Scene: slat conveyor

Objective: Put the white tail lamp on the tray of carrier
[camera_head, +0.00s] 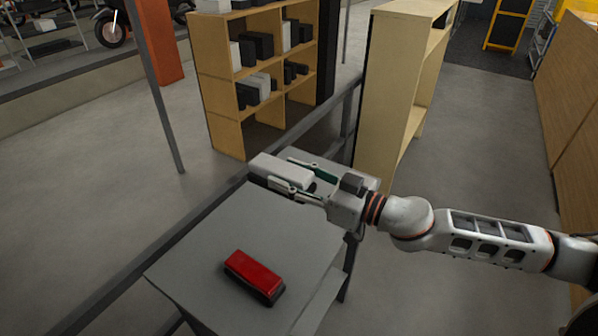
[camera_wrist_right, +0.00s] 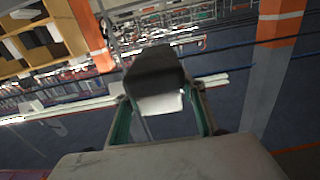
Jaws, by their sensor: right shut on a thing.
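The white tail lamp (camera_head: 279,171) is a pale block with a dark base, over the far end of the grey table. My right gripper (camera_head: 289,175) is shut on it, with one finger on each side. In the right wrist view, the lamp (camera_wrist_right: 155,75) shows its dark side and a white part between the green-lined fingers of my right gripper (camera_wrist_right: 160,113). I cannot tell whether the lamp touches the surface below. The grey table (camera_head: 210,245) may be the carrier's tray, but I cannot tell. My left gripper is out of view.
A red lamp with a dark base (camera_head: 254,276) lies on the near part of the table. A wooden shelf (camera_head: 229,110) with black and white boxes stands behind, and another wooden shelf (camera_head: 393,95) stands to its right. A dark rail (camera_head: 150,255) runs along the table's left side.

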